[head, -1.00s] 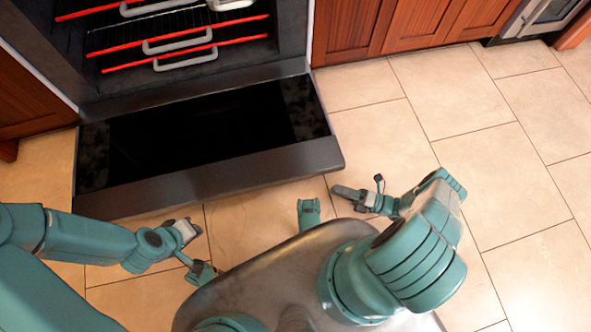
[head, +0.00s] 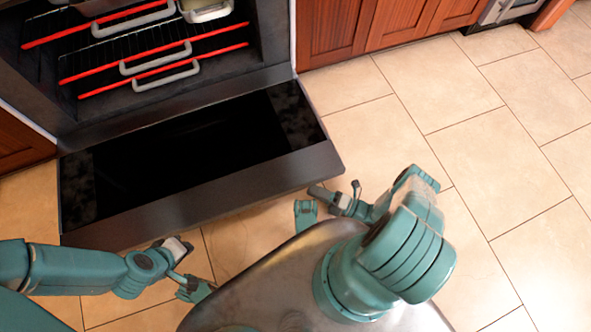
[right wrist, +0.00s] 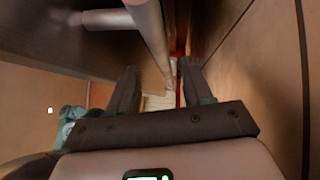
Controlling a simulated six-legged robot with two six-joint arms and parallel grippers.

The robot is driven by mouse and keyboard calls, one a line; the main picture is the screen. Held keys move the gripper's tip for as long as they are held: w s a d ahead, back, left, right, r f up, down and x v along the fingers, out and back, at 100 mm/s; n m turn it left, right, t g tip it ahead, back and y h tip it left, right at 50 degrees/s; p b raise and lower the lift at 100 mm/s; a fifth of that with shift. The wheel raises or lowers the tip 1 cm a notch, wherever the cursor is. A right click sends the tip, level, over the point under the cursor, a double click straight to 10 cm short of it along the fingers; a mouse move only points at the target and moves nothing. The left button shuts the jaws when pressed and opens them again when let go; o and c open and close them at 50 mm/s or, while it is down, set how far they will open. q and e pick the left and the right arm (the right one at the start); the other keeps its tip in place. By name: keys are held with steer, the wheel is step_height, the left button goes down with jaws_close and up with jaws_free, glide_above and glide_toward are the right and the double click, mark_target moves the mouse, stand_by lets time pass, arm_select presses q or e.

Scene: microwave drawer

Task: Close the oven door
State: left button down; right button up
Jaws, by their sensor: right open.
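The oven door (head: 190,156) is folded down open, lying roughly flat in front of the oven, with a dark glass panel and a grey front edge. My right gripper (head: 322,196) is by the door's front right corner, just below its edge in the picture; I cannot tell whether it touches. In the right wrist view my right gripper (right wrist: 158,82) is open, with nothing between its fingers. A grey bar (right wrist: 150,42), possibly the door handle, crosses just beyond them under a dark panel.
The oven cavity (head: 100,60) holds wire racks with red front bars and grey handles, and a pale dish (head: 205,10). Wooden cabinets (head: 340,35) stand on both sides. The tiled floor (head: 480,150) to the right is clear.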

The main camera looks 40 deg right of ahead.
steer(key=x, duration=0.7)
steer(key=shift+r, duration=0.1)
jaws_close()
